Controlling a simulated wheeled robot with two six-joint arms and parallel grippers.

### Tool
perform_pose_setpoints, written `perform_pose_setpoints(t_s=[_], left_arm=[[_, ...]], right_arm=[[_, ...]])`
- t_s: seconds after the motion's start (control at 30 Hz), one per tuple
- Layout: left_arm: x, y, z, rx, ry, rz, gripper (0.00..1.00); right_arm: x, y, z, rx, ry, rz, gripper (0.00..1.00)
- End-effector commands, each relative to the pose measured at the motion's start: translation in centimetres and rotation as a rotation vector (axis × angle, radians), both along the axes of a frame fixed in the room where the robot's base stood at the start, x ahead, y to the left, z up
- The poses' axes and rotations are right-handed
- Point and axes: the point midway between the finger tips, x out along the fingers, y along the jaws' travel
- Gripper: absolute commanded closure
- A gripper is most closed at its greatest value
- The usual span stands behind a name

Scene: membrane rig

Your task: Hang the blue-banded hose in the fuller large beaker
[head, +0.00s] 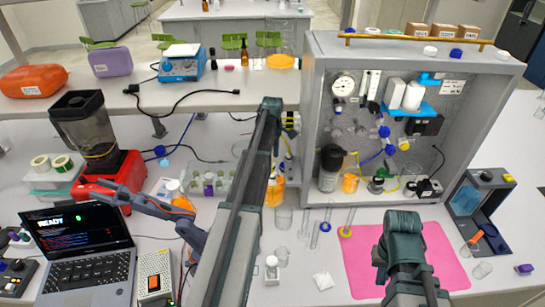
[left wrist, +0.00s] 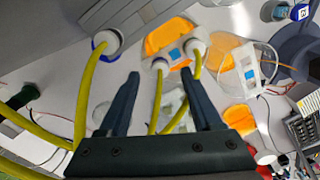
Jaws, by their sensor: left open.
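In the left wrist view my left gripper (left wrist: 158,76) is open. Yellow hoses (left wrist: 157,108) with white ends pass between or beyond its fingers; I see no grip on them. Another yellow hose (left wrist: 83,95) at left rises to a white end with a blue band (left wrist: 105,40), beside the grey cabinet wall. Ahead are a beaker with much orange liquid (left wrist: 165,31) and a clearer beaker (left wrist: 238,70), each with a blue mark. In the head view my arm mostly hides this area; an orange beaker (head: 275,193) shows beside it. My right arm (head: 404,245) is over the pink mat, its fingers not distinguishable.
The grey rig cabinet (head: 311,115) stands at centre right. Glass cylinders (head: 326,224) and an empty beaker (head: 283,219) stand before it. A laptop (head: 80,245), a power supply (head: 154,273) and a red-based blender (head: 105,170) are at left. The pink mat (head: 365,280) has bare room.

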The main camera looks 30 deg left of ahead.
Motion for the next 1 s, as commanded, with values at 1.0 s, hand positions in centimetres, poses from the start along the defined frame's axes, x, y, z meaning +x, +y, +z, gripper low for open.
perform_pose_setpoints(t_s=[1.0], left_arm=[[0.0, 0.0, 10.2, 0.000, 0.000, 0.000, 0.35]], right_arm=[[-0.1, 0.0, 10.2, 0.001, 0.002, -0.023, 1.00]])
